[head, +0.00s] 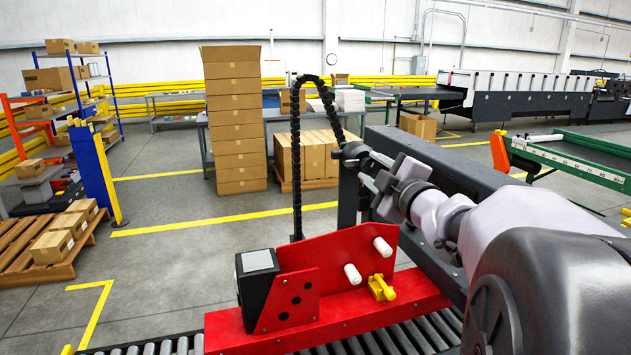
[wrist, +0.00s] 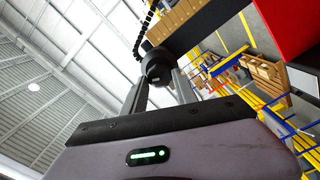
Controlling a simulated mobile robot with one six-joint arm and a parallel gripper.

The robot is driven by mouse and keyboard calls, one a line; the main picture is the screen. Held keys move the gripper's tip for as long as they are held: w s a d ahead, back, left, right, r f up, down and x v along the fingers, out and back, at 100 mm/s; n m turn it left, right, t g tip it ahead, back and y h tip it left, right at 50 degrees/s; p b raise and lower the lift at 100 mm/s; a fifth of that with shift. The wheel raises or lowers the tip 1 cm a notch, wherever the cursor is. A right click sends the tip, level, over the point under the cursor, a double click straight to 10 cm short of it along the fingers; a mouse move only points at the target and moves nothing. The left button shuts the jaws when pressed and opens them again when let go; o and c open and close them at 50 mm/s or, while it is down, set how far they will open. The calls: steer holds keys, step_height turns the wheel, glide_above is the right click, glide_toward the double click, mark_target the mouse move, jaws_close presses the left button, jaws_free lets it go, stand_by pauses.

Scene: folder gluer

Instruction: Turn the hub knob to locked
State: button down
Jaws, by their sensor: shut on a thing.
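The hub knob (head: 351,153) is a dark round piece at the end of a black link chain, above the red machine part. My gripper (head: 367,168) reaches it from the right in the head view. In the wrist view the knob (wrist: 157,64) sits between the two finger tips, and my gripper (wrist: 159,82) is shut on it. The fingers cover part of the knob's sides. I cannot read any locked or unlocked mark on it.
The red bracket (head: 345,268) below carries two white pegs, a yellow knob (head: 381,288) and a black box (head: 258,285). Rollers (head: 385,338) run under it. The black chain (head: 296,150) arches up left of my gripper. Stacked cartons (head: 235,120) stand behind.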

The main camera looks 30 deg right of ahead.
steer(key=n+b, duration=0.3)
steer(key=n, duration=0.2)
steer(key=shift+b, duration=0.4)
stand_by(0.4)
steer(key=c, duration=1)
jaws_free()
steer(key=shift+a+f, duration=0.1)
steer(key=shift+f, duration=0.05)
